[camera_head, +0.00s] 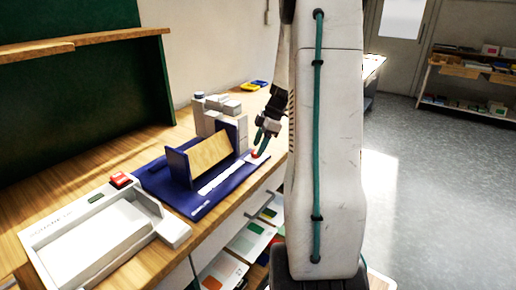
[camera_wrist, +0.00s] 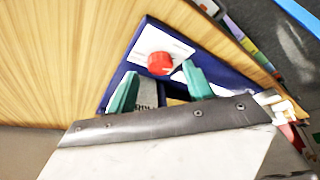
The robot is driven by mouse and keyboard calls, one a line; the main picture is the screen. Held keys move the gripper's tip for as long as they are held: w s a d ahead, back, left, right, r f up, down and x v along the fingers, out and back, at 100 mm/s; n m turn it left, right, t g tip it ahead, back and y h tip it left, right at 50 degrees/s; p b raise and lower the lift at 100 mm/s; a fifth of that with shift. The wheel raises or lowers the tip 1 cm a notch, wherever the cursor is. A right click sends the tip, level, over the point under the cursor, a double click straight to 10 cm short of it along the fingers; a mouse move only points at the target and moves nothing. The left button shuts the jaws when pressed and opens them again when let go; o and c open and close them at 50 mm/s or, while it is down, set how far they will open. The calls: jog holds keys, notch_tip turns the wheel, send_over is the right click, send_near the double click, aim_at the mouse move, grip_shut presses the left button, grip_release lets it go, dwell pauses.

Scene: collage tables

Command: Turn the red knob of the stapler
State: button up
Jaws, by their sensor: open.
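The stapler has a dark blue base (camera_head: 222,190) with a slanted wooden trough (camera_head: 210,153) and stands on the wooden table. Its red knob (camera_wrist: 160,63) sits on a white plate (camera_wrist: 150,42) at one end of the blue base. In the head view the knob (camera_head: 256,155) is small and partly hidden by my gripper. My gripper (camera_head: 259,144) is at that end of the stapler. In the wrist view its two teal fingers (camera_wrist: 160,76) are apart, with the knob just beyond and between their tips. I cannot tell whether they touch it.
A white machine (camera_head: 100,240) with a red switch (camera_head: 121,180) stands at the front left. Grey-white blocks (camera_head: 215,108) stand behind the stapler. A green board (camera_head: 70,90) with a wooden ledge is at the back left. A shelf with papers (camera_head: 245,240) is under the table edge.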

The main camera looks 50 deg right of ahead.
jog(key=v, duration=0.5)
jog(key=shift+s+d+r, duration=0.1)
jog(key=shift+d+r, duration=0.05)
jog(key=shift+r, duration=0.25)
jog(key=s+a+r+m+h, duration=0.1)
jog(key=s+a, duration=0.5)
jog(key=a, duration=0.6)
jog(key=s+a+r+m+g+h, duration=0.1)
jog(key=s+a+r+m, duration=0.3)
jog(key=a, duration=0.9)
jog(key=s+a+r+m+h, duration=0.1)
jog(key=s+a+r+m, duration=0.1)
jog(key=s+a+m, duration=0.3)
jog(key=s+a, duration=0.3)
jog(key=a, duration=0.4)
jog(key=shift+a+r, duration=0.2)
jog(key=shift+r, duration=0.15)
